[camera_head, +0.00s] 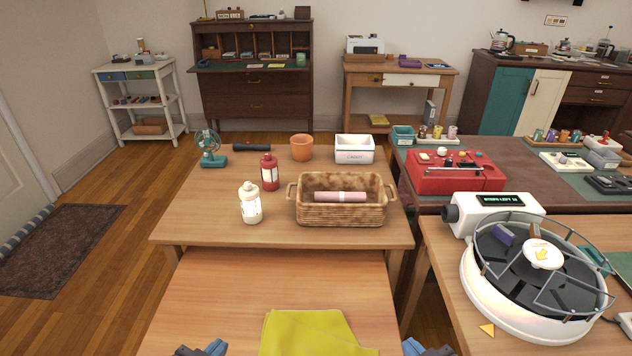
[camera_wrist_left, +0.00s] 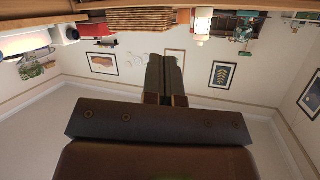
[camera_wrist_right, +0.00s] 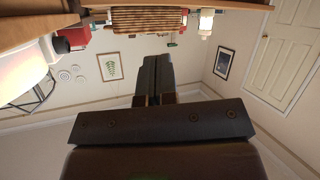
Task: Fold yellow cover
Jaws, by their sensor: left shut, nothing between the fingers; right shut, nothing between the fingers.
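The yellow cover (camera_head: 312,334) lies flat on the near wooden table, at the bottom middle of the head view. Its lower part is cut off by the frame edge. My left gripper (camera_head: 214,347) is at the bottom edge, left of the cover and apart from it. My right gripper (camera_head: 412,346) is at the bottom edge, right of the cover and apart from it. In the left wrist view my left gripper's fingers (camera_wrist_left: 166,88) are together and empty. In the right wrist view my right gripper's fingers (camera_wrist_right: 153,85) are together and empty.
The near table (camera_head: 215,290) is bare around the cover. Behind it, a higher table (camera_head: 200,225) holds a wicker basket (camera_head: 341,213), a white bottle (camera_head: 250,204), a red bottle (camera_head: 269,173) and a fan (camera_head: 210,150). A round carousel machine (camera_head: 480,300) stands on the right table.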

